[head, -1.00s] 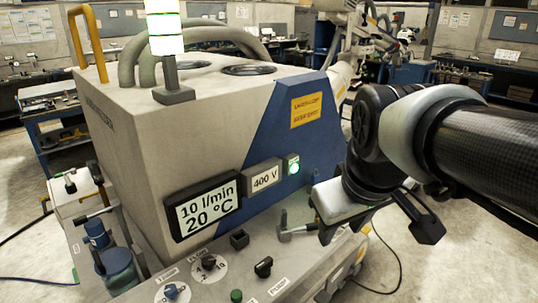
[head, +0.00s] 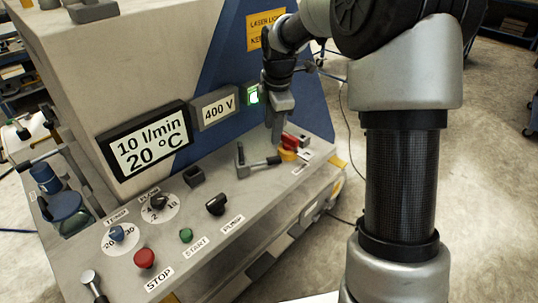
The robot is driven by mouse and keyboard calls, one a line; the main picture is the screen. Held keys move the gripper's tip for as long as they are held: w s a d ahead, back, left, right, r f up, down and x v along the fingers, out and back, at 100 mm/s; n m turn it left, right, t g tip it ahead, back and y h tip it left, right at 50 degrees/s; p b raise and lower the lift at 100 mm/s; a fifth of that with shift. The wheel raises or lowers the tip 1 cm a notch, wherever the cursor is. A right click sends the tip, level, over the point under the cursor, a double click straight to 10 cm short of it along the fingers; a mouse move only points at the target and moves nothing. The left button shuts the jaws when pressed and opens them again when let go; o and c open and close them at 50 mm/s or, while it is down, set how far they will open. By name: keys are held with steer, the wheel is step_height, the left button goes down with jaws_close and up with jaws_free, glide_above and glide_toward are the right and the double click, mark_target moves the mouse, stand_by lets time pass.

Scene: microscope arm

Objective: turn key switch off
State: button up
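My gripper (head: 277,134) points down over the right end of the machine's control panel (head: 262,192), in front of the blue wall. Its fingers overlap in this view, so their opening does not show. Just right of the fingertips is a red and yellow switch (head: 288,153), partly hidden; I cannot tell if they touch. A black rotary switch (head: 216,204) is labelled PUMP. No label I can read marks a key switch, so I cannot tell which control it is.
A blue temperature knob (head: 117,233), black flow knob (head: 158,202), red STOP button (head: 145,258) and green START button (head: 186,235) are on the panel. Displays (head: 147,141) read 10 l/min, 20 °C and 400 V. A green lamp (head: 253,95) glows. Open floor lies right.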

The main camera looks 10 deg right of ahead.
mark_target(270, 159)
steer(key=w+f, duration=0.1)
steer(key=f, duration=0.8)
steer(key=w+f, duration=0.1)
steer(key=f, duration=0.3)
steer(key=shift+w+a+f+b, duration=0.1)
steer(key=shift+w+f+b, duration=0.05)
steer(key=shift+w+b, duration=0.2)
steer(key=shift+c, duration=0.4)
jaws_close()
